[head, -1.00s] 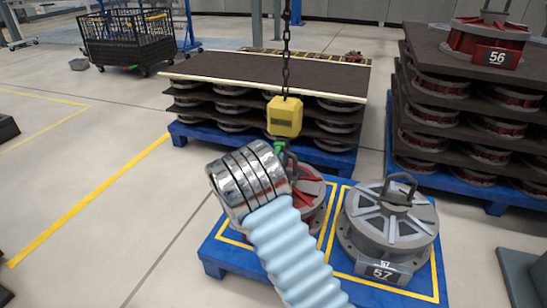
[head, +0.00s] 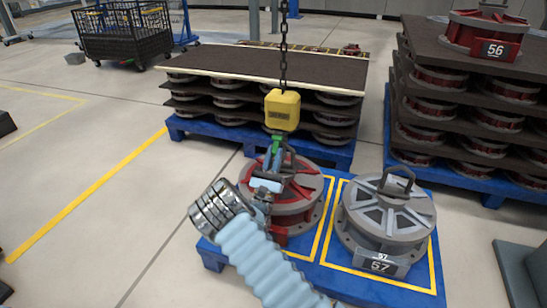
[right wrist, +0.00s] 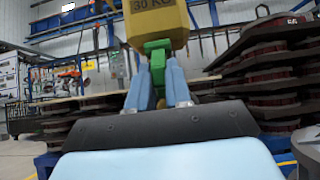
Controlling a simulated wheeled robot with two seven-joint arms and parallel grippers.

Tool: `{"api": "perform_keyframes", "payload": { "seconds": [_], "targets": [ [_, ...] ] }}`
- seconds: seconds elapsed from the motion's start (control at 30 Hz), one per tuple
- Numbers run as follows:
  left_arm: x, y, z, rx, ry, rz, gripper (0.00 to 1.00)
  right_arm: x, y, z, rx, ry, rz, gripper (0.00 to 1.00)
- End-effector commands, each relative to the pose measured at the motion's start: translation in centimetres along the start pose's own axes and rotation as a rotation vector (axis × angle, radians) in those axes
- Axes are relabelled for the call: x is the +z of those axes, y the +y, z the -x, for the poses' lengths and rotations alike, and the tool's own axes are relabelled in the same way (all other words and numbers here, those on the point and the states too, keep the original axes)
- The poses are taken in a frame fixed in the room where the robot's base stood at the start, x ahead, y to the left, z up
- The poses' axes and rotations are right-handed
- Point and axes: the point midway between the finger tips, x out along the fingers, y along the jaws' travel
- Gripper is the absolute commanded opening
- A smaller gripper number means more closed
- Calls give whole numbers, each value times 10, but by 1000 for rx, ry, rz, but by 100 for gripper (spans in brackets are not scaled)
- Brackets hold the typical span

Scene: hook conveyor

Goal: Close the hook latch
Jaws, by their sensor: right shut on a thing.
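A yellow hoist block (head: 282,110) hangs on a dark chain above the red and grey drum (head: 288,200). The green latch (head: 278,144) shows just below the block, with the dark hook (head: 289,163) beside it at the drum's lifting loop. In the right wrist view the block (right wrist: 156,22) and green latch (right wrist: 157,52) are straight ahead. My right gripper (right wrist: 155,75) has its two light-blue fingers closed on the lower part of the green latch, from both sides. The hook is mostly hidden there. I cannot tell whether the latch fully closes the hook. My left gripper is not in view.
A grey drum (head: 387,217) numbered 57 stands to the right on the same blue pallet (head: 437,270). Stacked drums with dark boards (head: 270,68) stand behind, and another tall stack is at the right. The floor at left is open.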

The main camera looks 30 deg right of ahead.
Motion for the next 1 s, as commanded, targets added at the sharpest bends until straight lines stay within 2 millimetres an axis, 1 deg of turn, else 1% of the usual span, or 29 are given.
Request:
{"api": "perform_keyframes", "payload": {
  "seconds": [0.03, 0.3, 0.33, 0.4, 0.5, 0.73, 0.83, 0.93, 1.0],
  "targets": [
    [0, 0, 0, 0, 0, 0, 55, 2, 1, -2, 0, -9, -3, 0],
    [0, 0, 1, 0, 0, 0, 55, 3, 1, -3, -1, -11, -3, 0],
    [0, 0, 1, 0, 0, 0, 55, 3, 1, -3, -1, -11, -3, 21],
    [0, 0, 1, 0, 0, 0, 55, 3, 1, -3, -1, -10, -3, 31],
    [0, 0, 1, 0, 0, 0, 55, 3, 0, -2, -1, -9, -2, 45],
    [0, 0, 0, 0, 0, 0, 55, 2, 0, -1, -1, -6, -1, 45],
    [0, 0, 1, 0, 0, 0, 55, 1, 0, 3, 0, -4, 0, 45],
    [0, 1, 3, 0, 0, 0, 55, 1, 1, 15, 3, -3, 1, 45],
    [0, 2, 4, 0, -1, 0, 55, 1, 1, 29, 4, -2, 1, 45]
  ]
}}
